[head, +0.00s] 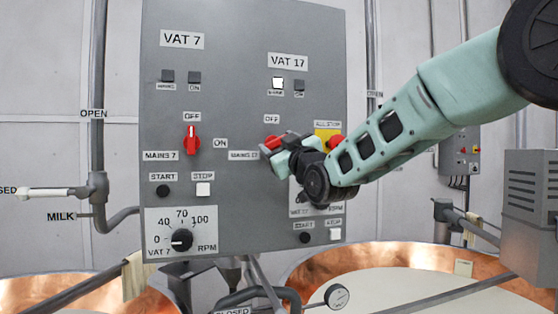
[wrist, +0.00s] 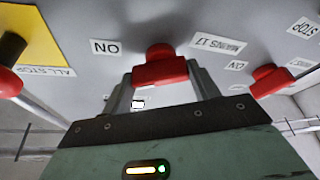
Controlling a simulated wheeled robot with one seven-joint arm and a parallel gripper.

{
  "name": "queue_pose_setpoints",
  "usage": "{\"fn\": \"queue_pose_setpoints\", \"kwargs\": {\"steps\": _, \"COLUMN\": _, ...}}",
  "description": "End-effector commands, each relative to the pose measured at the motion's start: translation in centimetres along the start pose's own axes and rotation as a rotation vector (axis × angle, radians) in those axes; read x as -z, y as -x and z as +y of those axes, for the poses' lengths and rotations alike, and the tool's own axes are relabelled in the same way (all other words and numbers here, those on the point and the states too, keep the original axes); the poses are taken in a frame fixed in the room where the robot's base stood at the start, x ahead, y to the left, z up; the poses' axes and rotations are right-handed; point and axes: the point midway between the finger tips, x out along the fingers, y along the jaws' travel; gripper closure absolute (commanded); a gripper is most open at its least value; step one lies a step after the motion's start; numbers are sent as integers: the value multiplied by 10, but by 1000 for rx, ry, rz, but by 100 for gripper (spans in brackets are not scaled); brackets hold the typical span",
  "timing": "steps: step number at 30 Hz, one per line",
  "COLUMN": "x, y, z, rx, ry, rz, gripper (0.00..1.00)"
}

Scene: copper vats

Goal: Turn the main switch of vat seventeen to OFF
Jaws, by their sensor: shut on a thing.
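The main switch of vat seventeen is a red knob (head: 272,142) on the grey panel, below its OFF label (head: 272,118). In the wrist view the red knob (wrist: 160,68) sits between my fingertips, its bar lying roughly crosswise between the ON label (wrist: 104,47) and the upside-down MAINS 17 label (wrist: 218,44). My gripper (head: 277,152) reaches in from the right and is shut on this knob. It partly hides the knob and its ON label in the head view. The left lamp (head: 278,83) under VAT 17 is lit white; the right one (head: 299,86) is dark.
The red MAINS 7 switch (head: 191,138) stands upright to the left, pointing at OFF. A red all-stop button (head: 337,143) on a yellow plate (head: 327,133) is close to my gripper's right. Copper vats (head: 330,263) stand below the panel.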

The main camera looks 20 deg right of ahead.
Motion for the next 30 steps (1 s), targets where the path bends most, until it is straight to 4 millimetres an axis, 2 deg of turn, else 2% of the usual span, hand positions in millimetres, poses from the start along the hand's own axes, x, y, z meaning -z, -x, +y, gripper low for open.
{"fn": "queue_pose_setpoints", "kwargs": {"steps": 5, "x": -4, "y": 2, "z": 0, "rx": 61, "ry": 158, "rz": 2, "gripper": 63}}
{"fn": "queue_pose_setpoints", "kwargs": {"steps": 30, "x": 6, "y": -3, "z": 4, "rx": 354, "ry": 855, "rz": -3, "gripper": 63}}
